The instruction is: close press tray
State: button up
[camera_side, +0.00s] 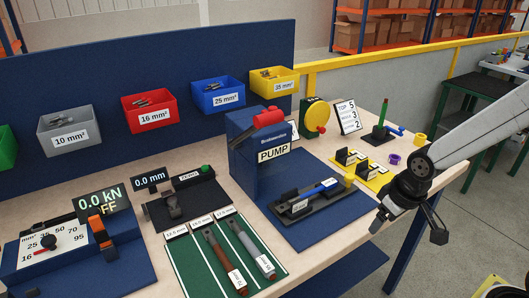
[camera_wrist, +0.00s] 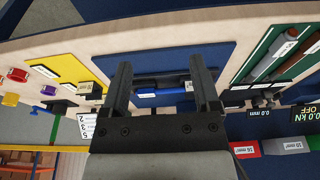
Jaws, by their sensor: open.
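The press tray (camera_side: 318,207) is a low black tray standing out at the front of the dark blue PUMP press (camera_side: 262,160), over a blue base plate. A blue bar (camera_side: 318,190) and dark blocks with a white label lie in it. My gripper (camera_side: 410,224) is open and empty, to the right of the tray near the bench's front edge. Its fingers (camera_wrist: 161,78) touch nothing visible.
A yellow mat with black holders (camera_side: 358,167) lies between tray and gripper side, with purple and yellow rings (camera_side: 394,159) beyond. A green post stand (camera_side: 382,128) stands behind. A green mat with tools (camera_side: 222,255) lies left.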

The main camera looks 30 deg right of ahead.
jog(key=w+d+r+n+g, duration=0.15)
jog(key=w+d+n, duration=0.3)
jog(key=w, duration=0.75)
jog(key=n, duration=0.4)
send_over(350, 175)
jog(key=s+a, duration=0.1)
jog(key=shift+a+g, duration=0.1)
jog(key=shift+g, duration=0.35)
jog(key=shift+w+d+n, duration=0.25)
jog(key=shift+w+d, duration=0.2)
jog(key=shift+d, duration=0.1)
jog(key=shift+f, duration=0.15)
jog(key=shift+f, duration=3.75)
grip_shut()
